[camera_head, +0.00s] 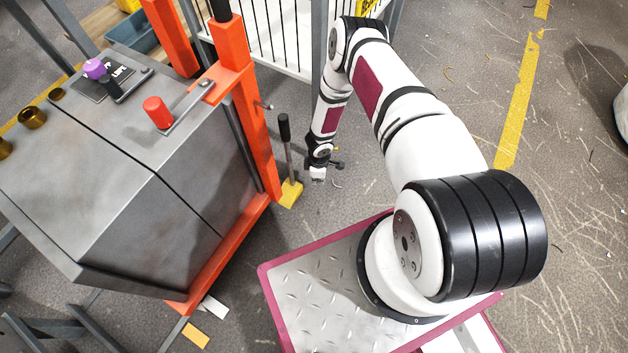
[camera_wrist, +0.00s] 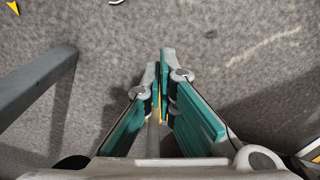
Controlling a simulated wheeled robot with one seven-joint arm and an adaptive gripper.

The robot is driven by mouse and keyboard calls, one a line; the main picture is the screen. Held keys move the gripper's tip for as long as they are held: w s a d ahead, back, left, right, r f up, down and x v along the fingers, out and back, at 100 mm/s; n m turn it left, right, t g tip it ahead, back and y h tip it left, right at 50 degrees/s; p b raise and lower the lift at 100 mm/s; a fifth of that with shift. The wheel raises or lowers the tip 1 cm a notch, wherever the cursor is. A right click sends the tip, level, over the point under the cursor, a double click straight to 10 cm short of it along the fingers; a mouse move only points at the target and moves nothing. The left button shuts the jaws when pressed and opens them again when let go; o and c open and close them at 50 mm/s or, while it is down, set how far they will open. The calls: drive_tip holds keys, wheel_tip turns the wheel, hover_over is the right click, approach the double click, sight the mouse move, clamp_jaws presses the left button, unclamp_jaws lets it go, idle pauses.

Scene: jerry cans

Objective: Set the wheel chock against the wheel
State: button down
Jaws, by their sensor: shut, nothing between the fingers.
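What looks like the wheel chock is a yellow block (camera_head: 290,194) on the floor with an upright grey rod and black handle (camera_head: 284,127). It sits beside the orange frame (camera_head: 257,150) of a grey cart. My gripper (camera_head: 318,176) points down just right of the handle, apart from it. In the wrist view, my gripper (camera_wrist: 163,62) has its teal-padded fingers closed together at the tips over bare floor. A thin rod with a bit of yellow shows behind the fingers; I cannot tell what it is. I cannot make out the wheel.
The grey cart body (camera_head: 120,170) fills the left. A white barred fence (camera_head: 275,35) stands behind my gripper. A grey bar (camera_wrist: 38,92) crosses the left of the wrist view. Open floor lies to the right, around a yellow line (camera_head: 517,110).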

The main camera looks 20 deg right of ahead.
sight(291, 189)
wheel_tip(291, 189, down, 8)
drive_tip(key=b, duration=0.5)
drive_tip(key=shift+r, duration=0.1)
drive_tip(key=shift+f+b, duration=0.3)
drive_tip(key=shift+b, duration=0.1)
drive_tip(key=shift+w+a+r+b, duration=0.15)
drive_tip(key=shift+w+a+b, duration=0.45)
drive_tip(key=shift+a, duration=0.25)
drive_tip(key=shift+w+a+r+b, duration=0.1)
drive_tip(key=shift+w+a+b, duration=0.25)
drive_tip(key=shift+a+b, duration=0.45)
drive_tip(key=shift+a, duration=0.1)
